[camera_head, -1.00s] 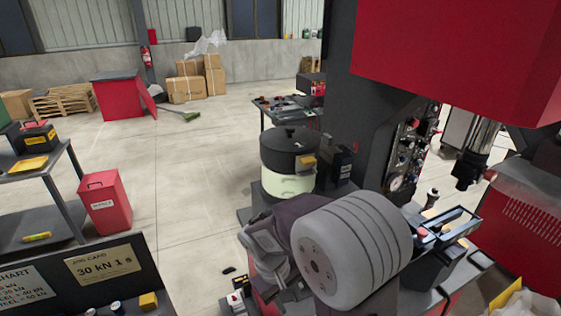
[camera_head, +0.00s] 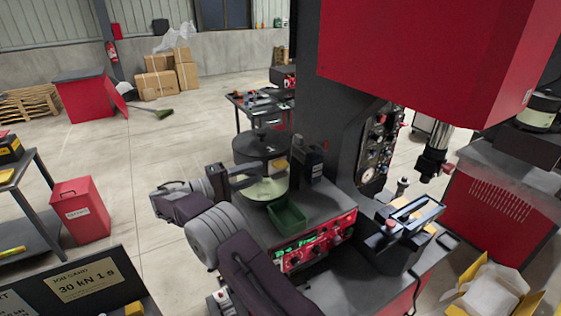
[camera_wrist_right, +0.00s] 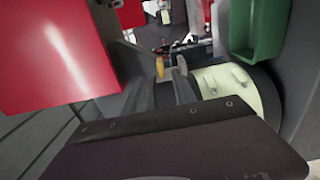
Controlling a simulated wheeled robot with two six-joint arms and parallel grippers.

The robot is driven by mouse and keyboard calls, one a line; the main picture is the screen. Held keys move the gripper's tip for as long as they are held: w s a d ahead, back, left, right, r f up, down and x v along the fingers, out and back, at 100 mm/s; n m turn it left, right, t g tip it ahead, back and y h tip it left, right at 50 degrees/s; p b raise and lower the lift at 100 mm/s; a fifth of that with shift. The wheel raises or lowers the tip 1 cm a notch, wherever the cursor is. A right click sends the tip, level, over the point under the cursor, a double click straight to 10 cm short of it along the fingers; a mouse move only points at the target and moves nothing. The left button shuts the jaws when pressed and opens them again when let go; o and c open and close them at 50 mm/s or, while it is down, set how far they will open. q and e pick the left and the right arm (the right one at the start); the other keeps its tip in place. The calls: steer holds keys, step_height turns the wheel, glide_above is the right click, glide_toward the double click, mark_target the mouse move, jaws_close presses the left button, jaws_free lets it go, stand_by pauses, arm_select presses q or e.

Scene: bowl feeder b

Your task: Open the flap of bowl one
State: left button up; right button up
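A bowl feeder with a black lid (camera_head: 262,146) and a pale green bowl (camera_head: 268,190) stands on the bench; I cannot read whether it is bowl one. A small yellow part (camera_head: 281,164) shows at its right side, and I cannot tell for sure that it is the flap. My right gripper (camera_head: 254,177) is in front of the feeder's left side, fingers apart and seemingly empty. In the right wrist view the fingers (camera_wrist_right: 170,78) point past the pale green bowl (camera_wrist_right: 238,88), with a yellow part (camera_wrist_right: 160,68) beyond them. My left gripper is out of view.
A green bin (camera_head: 288,216) sits right in front of the bowl, above a red control panel (camera_head: 318,240). A dark box (camera_head: 308,160) stands close at the bowl's right. The red press (camera_head: 420,60) fills the right. Another pale bowl (camera_head: 538,118) stands far right.

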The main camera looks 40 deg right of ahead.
mark_target(275, 167)
steer(key=d+p, duration=0.1)
steer(key=d, duration=0.1)
steer(key=d+p, duration=0.1)
steer(key=d, duration=0.2)
steer(key=s+d+p, duration=0.1)
steer(key=d+p, duration=0.1)
steer(key=d, duration=0.1)
steer(key=shift+d+r, duration=0.15)
steer(key=shift+s+d, duration=0.15)
steer(key=shift+d, duration=0.3)
steer(key=shift+f, duration=0.2)
jaws_close()
